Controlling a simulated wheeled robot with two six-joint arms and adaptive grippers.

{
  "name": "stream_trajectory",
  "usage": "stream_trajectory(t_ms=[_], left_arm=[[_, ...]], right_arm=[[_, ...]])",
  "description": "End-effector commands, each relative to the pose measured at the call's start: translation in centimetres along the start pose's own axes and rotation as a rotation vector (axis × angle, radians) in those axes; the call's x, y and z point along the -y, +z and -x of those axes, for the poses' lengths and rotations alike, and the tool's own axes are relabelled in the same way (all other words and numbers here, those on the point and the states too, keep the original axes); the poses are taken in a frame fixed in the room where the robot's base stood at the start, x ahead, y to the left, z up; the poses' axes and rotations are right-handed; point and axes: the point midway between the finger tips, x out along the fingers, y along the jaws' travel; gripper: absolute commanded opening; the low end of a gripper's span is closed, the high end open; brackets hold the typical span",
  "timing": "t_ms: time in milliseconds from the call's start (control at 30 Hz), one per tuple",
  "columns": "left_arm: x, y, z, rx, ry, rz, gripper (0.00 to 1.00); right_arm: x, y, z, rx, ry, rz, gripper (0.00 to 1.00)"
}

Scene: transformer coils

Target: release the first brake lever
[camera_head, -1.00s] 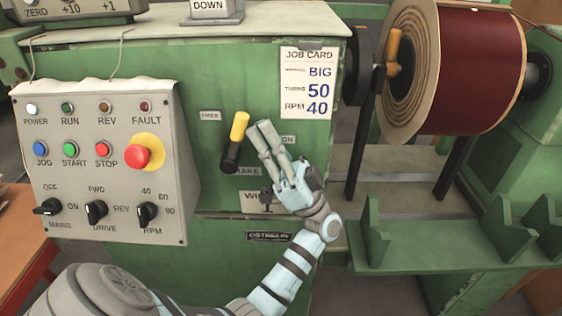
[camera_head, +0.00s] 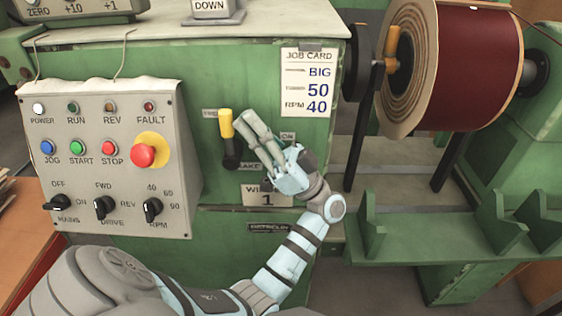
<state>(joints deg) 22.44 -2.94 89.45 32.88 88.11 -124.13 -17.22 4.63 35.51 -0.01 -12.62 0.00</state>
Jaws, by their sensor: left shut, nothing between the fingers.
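The brake lever, with a yellow grip (camera_head: 226,123) and a black lower part (camera_head: 231,154), is on the green machine front. It stands nearly upright and leans slightly left, toward a partly covered label at its upper left. My left gripper (camera_head: 244,121) is shut, with its fingers just right of the yellow grip. They touch it or nearly do; I cannot tell which. My right gripper is not in view.
A grey control box (camera_head: 110,160) with buttons and knobs stands left of the lever. The job card (camera_head: 307,80) is at the upper right. A dark red coil (camera_head: 465,70) and an orange-handled lever (camera_head: 392,45) are further right. Green brackets (camera_head: 430,240) stand below.

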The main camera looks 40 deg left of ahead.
Motion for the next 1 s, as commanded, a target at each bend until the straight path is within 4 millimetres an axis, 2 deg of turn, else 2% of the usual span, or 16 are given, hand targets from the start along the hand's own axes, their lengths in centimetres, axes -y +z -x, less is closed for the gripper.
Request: stream_trajectory(t_ms=[233, 600, 733, 1000], left_arm=[[-0.1, 0.0, 0.9, 0.001, 0.001, -0.002, 0.0], [-0.1, 0.0, 6.8, 0.0, 0.003, -0.002, 0.0], [0.0, 0.0, 7.5, 0.0, 0.0, 0.0, 0.0], [0.0, 0.0, 7.5, 0.0, 0.0, 0.0, 0.0]], right_arm=[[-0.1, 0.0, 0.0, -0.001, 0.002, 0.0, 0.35], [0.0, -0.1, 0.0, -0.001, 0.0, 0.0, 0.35], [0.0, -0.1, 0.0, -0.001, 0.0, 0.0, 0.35], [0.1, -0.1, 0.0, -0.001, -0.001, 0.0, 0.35]])
